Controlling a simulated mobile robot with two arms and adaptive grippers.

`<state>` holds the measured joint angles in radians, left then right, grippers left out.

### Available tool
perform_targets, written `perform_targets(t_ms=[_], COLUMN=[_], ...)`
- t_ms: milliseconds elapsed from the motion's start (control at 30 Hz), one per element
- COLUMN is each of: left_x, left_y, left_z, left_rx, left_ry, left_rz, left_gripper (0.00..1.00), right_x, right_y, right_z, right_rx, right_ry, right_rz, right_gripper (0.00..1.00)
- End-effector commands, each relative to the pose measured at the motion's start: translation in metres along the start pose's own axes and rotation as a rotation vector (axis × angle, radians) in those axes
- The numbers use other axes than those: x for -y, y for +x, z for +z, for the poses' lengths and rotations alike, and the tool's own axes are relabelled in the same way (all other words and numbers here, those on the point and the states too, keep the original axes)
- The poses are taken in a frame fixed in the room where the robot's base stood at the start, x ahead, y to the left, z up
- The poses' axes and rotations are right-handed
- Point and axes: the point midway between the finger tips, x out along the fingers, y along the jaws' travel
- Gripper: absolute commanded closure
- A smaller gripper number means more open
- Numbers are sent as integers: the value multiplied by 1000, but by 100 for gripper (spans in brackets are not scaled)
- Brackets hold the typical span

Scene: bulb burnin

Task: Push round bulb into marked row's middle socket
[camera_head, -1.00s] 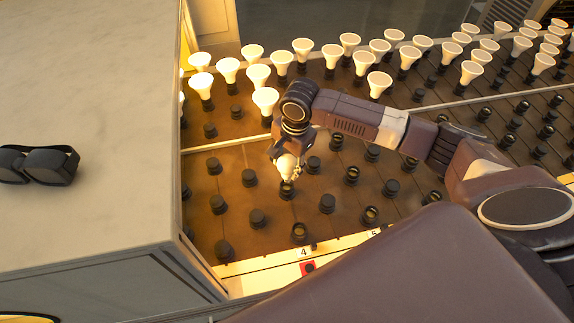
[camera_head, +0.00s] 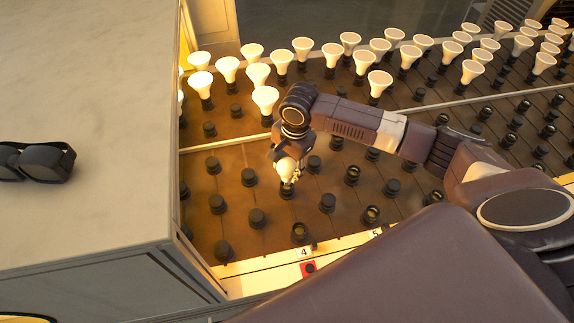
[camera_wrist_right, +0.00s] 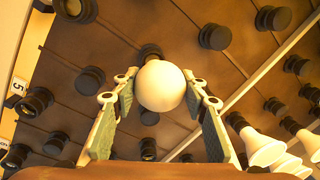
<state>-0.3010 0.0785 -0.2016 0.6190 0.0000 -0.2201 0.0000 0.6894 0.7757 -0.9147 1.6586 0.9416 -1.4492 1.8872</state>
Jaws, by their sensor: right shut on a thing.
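The round white bulb (camera_head: 285,171) is held in my right gripper (camera_head: 290,179), just above or at a black socket (camera_head: 287,190) on the brown rack. In the right wrist view the bulb (camera_wrist_right: 162,86) sits between the two fingers, its globe hiding its base. I cannot tell whether the base touches or has entered the socket. A red marker (camera_head: 308,268) lies by the plate numbered 4 (camera_head: 304,253), at the near end of this row. The row's near socket (camera_head: 300,232) looks empty. My left gripper is out of view.
Several white reflector bulbs (camera_head: 265,101) stand in sockets at the back of the rack. Several black sockets (camera_head: 257,218) surround the held bulb. A pale counter (camera_head: 90,130) with dark goggles (camera_head: 45,162) rises at the left.

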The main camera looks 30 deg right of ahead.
Motion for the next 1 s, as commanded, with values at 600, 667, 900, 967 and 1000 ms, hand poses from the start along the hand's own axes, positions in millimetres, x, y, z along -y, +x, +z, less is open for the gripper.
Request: perform_targets(t_ms=[600,667,900,967,1000], left_x=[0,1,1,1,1], left_y=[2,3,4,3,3], left_z=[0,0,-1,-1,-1], left_rx=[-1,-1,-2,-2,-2], left_ry=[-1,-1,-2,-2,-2], left_rz=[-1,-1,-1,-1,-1], left_gripper=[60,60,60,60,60], right_x=[-3,-3,-4,-4,-4], right_y=[19,21,27,27,27], right_z=[0,0,0,0,0], right_rx=[0,0,1,1,1], right_ry=[0,0,1,1,1], right_rz=[0,0,0,0,0], right_gripper=[82,82,59,52,48])
